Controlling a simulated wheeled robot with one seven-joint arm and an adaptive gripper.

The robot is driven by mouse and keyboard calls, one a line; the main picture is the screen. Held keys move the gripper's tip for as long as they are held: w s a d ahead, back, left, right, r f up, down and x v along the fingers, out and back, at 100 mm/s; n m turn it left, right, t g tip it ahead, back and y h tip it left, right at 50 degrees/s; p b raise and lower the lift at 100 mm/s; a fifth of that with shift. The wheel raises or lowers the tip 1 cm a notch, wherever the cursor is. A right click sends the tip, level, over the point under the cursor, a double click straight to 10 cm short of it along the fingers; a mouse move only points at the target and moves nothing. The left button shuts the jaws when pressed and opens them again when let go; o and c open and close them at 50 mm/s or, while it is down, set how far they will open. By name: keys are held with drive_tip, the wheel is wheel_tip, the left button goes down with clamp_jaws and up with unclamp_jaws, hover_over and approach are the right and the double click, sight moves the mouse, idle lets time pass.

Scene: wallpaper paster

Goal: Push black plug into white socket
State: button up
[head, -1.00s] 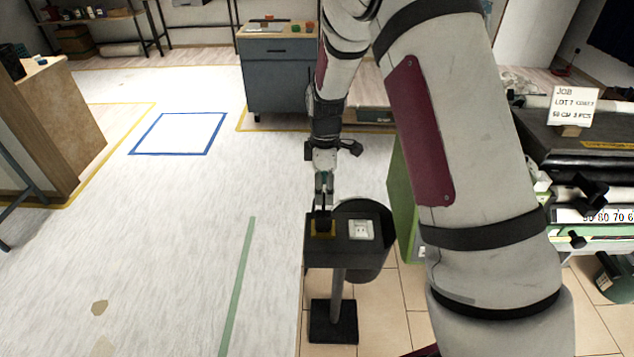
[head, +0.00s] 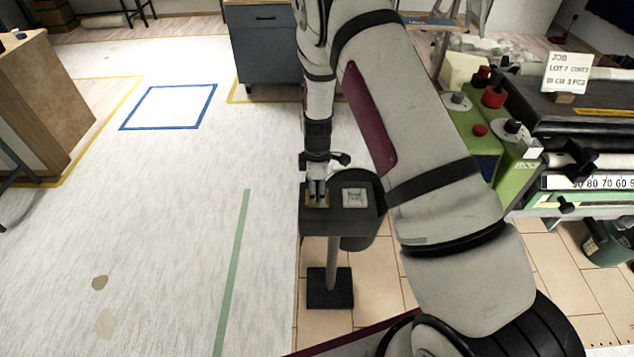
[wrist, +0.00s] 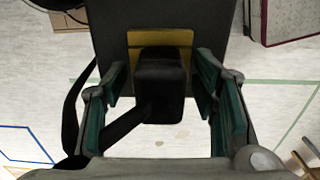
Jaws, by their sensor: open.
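The black plug (wrist: 160,85) stands on a yellow patch (wrist: 185,40) on a small dark stand. In the wrist view it sits between the two spread fingers of my gripper (wrist: 162,100), with a gap on each side. A black cord (wrist: 125,125) runs from it toward the lower left. In the head view my gripper (head: 317,195) is down over the left part of the stand top and mostly hides the plug. The white socket (head: 355,196) lies on the right part of the same top, a short way right of my gripper, uncovered.
The stand top (head: 345,222) is small, on a post with a dark square base (head: 330,288). A green machine (head: 475,125) with red knobs and a rack with a ruler stand to the right. The pale floor to the left is open.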

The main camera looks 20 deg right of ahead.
sight(317, 182)
clamp_jaws()
drive_tip(key=shift+r+p, duration=0.5)
drive_tip(key=shift+r, duration=1)
